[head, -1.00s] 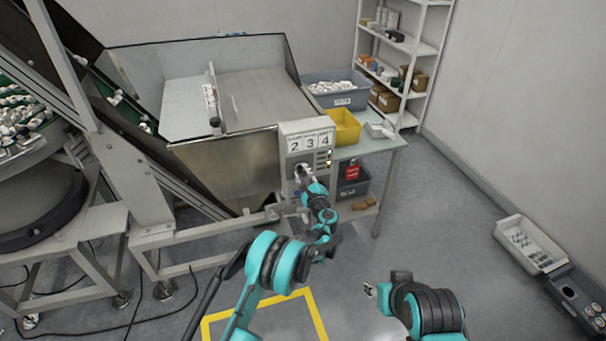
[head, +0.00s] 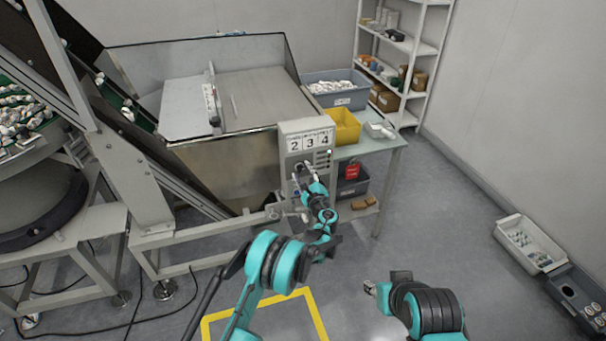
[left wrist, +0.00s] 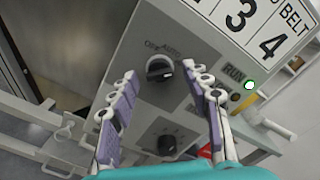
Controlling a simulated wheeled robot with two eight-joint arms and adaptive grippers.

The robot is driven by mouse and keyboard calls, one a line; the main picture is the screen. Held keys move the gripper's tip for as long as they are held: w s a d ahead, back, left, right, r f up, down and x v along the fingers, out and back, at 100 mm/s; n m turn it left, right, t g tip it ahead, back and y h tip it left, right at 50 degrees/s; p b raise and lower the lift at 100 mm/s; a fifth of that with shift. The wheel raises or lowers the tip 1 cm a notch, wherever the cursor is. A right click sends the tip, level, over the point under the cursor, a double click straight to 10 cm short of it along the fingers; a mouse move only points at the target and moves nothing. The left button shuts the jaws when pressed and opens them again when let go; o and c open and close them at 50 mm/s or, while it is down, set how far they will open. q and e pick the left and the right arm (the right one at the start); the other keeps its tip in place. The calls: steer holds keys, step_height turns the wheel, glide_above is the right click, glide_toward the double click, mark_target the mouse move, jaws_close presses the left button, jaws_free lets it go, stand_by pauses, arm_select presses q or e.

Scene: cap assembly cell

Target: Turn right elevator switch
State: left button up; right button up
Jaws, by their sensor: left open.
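The control box (head: 308,139) with the numbers 2, 3 and 4 stands at the front right of the steel hopper. In the left wrist view its panel shows a black rotary switch (left wrist: 160,70) with lettering above it, and a second black knob (left wrist: 167,144) lower down. My left gripper (head: 301,170) is at the front of the panel. In the left wrist view its fingers (left wrist: 165,92) are apart, one on each side of the upper switch, with nothing between them in contact. My right gripper (head: 370,288) hangs over the floor, away from the box; its fingers are too small to read.
A green RUN light (left wrist: 249,85) glows on the panel. The steel hopper (head: 225,160) is left of the box. A table (head: 385,150) with a yellow bin (head: 343,126) and a grey bin (head: 338,97) stands to the right.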

arm_select(q)
steer(key=v, duration=1.2)
steer(key=s+a+r+n+g, duration=0.3)
steer(key=a+r+n, duration=0.1)
steer(key=a+r, duration=0.25)
steer(key=s+a+r+n+g, duration=0.2)
steer(key=a+r+n, duration=0.25)
steer(key=a, duration=0.35)
steer(key=s+a+r+n+g+h, duration=0.1)
steer(key=s+a+r+n+g, duration=0.1)
steer(key=s+a+n, duration=0.3)
steer(key=s+a+r+n+g, duration=0.1)
steer(key=s+a+r, duration=0.1)
steer(key=s, duration=0.6)
steer(key=s+f+n+g+h, duration=0.2)
steer(key=s+n, duration=0.7)
steer(key=s, duration=1.2)
steer(key=shift+s+a+f+h, duration=0.35)
steer(key=shift+f+h, duration=0.35)
steer(key=shift+h, duration=0.6)
